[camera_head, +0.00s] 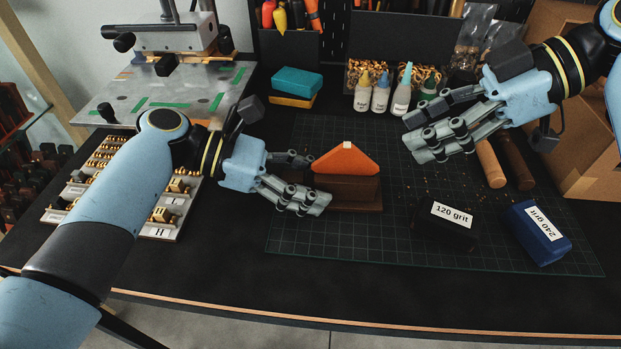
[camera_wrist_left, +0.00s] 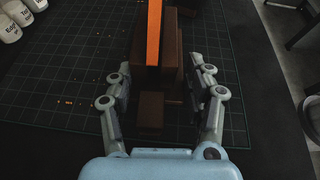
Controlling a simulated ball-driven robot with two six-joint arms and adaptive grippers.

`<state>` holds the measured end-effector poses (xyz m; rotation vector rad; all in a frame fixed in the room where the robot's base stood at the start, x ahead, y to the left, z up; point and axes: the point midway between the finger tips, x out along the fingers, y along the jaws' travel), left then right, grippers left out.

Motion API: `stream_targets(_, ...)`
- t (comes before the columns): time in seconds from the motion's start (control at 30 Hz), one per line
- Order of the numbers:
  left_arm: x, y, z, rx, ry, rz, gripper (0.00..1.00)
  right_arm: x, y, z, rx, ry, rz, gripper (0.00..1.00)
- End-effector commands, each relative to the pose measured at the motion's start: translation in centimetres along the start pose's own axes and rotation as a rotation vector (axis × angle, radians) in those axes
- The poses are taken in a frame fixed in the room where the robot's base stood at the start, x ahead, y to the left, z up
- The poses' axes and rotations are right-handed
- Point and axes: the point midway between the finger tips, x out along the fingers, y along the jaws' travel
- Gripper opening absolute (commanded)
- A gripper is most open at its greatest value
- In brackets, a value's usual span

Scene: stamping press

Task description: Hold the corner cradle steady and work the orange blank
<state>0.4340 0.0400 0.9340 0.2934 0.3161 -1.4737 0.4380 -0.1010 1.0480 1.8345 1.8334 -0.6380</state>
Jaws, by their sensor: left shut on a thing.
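The corner cradle (camera_head: 345,186) is a dark brown wooden block on the cutting mat. The orange blank (camera_head: 346,159) is a triangle standing in it, point up, with a small pale spot at its top. My left gripper (camera_head: 318,180) is shut on the cradle from the left, one finger on each side. In the left wrist view the cradle (camera_wrist_left: 173,60) lies between the fingers, and the blank (camera_wrist_left: 154,32) shows edge-on as an orange strip. My right gripper (camera_head: 415,139) is held above the mat, right of the blank and apart from it. Its fingers look spread, with nothing seen between them.
A black 120 grit block (camera_head: 440,240) and a blue 240 grit block (camera_head: 540,235) lie at the mat's right. Glue bottles (camera_head: 381,95) stand behind. Wooden handles (camera_head: 490,165) lie below my right gripper. Letter type trays (camera_head: 165,210) are at left. The mat's front (camera_head: 350,250) is clear.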

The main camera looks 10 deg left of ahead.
Motion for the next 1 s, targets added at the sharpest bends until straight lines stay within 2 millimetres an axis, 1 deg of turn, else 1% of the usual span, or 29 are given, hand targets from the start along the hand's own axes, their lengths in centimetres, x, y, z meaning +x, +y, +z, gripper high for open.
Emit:
stream_targets(0.4, 0.01, -0.07, -0.18, -0.002, 0.003, -0.001, 0.00, 0.01, 0.00, 0.01, 0.000, 0.000, 0.000, 0.38)
stream_targets(0.43, 0.01, -0.07, -0.18, -0.002, 0.003, -0.001, 0.54, 0.01, 0.00, 0.01, 0.000, 0.000, 0.000, 0.38)
stream_targets(0.5, 0.00, -0.07, -0.16, -0.002, 0.003, -0.001, 0.63, 0.01, 0.00, 0.01, 0.000, 0.000, 0.000, 0.38)
stream_targets(0.63, 0.00, -0.05, -0.10, -0.001, 0.002, -0.001, 0.80, 0.01, 0.00, 0.00, 0.000, 0.000, 0.000, 0.38)
stream_targets(0.9, -0.07, -0.01, -0.04, -0.001, 0.001, 0.000, 0.80, 0.00, 0.00, 0.00, 0.000, 0.000, 0.000, 0.38)
stream_targets(1.0, -0.72, 0.02, -0.11, -0.001, 0.002, 0.001, 0.80, 0.00, 0.00, 0.00, 0.000, 0.000, 0.000, 0.38)
